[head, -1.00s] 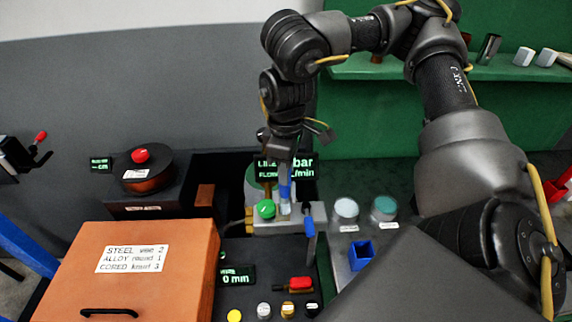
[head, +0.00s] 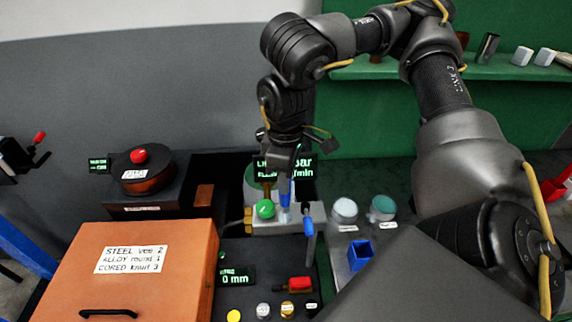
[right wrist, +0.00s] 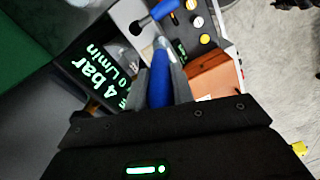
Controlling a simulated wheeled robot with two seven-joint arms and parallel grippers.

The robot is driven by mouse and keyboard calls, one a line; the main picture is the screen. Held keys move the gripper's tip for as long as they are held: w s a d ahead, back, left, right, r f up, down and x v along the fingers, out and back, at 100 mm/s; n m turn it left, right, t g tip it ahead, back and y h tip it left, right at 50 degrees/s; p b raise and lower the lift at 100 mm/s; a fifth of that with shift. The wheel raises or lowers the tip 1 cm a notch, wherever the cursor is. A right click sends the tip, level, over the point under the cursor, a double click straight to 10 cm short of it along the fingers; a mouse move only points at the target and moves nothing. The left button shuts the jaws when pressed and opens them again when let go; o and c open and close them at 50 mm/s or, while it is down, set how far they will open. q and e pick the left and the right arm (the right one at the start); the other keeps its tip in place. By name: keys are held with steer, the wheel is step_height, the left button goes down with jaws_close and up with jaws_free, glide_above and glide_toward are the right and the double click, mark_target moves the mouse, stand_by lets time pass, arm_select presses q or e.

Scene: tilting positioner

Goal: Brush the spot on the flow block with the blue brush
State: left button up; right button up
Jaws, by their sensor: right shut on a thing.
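My right gripper (head: 287,172) is shut on the blue brush (head: 285,193), which points downward. Its lower end is over or against the top of the grey flow block (head: 262,228); I cannot tell whether it touches. In the right wrist view the blue brush handle (right wrist: 159,80) sits between the dark fingers, with its pale end pointing away. The flow block has a green knob (head: 264,209) on its left and a blue-handled lever (head: 308,226) on its right. The spot cannot be made out. My left gripper is not in view.
A lit display (right wrist: 97,73) stands behind the block. An orange box (head: 150,270) is at front left. Two round jars (head: 344,209) (head: 383,206) and an open blue holder (head: 360,254) are at right. Several buttons and a red switch (head: 299,284) lie in front.

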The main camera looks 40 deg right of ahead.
steer(key=shift+w, duration=0.1)
steer(key=shift+w+d+p, duration=0.3)
steer(key=shift+w+d, duration=0.3)
steer(key=shift+w, duration=0.1)
steer(key=shift+w+d+p, duration=0.45)
steer(key=shift+w+d, duration=0.2)
steer(key=shift+w, duration=0.2)
steer(key=shift+s+a, duration=0.1)
steer(key=shift+s+a, duration=0.55)
steer(key=shift+s, duration=0.2)
steer(key=shift+s+a, duration=0.1)
steer(key=shift+s+a+f, duration=0.1)
steer(key=shift+s+a, duration=0.45)
steer(key=shift+s, duration=0.2)
steer(key=shift+w+d, duration=0.15)
steer(key=shift+w, duration=0.05)
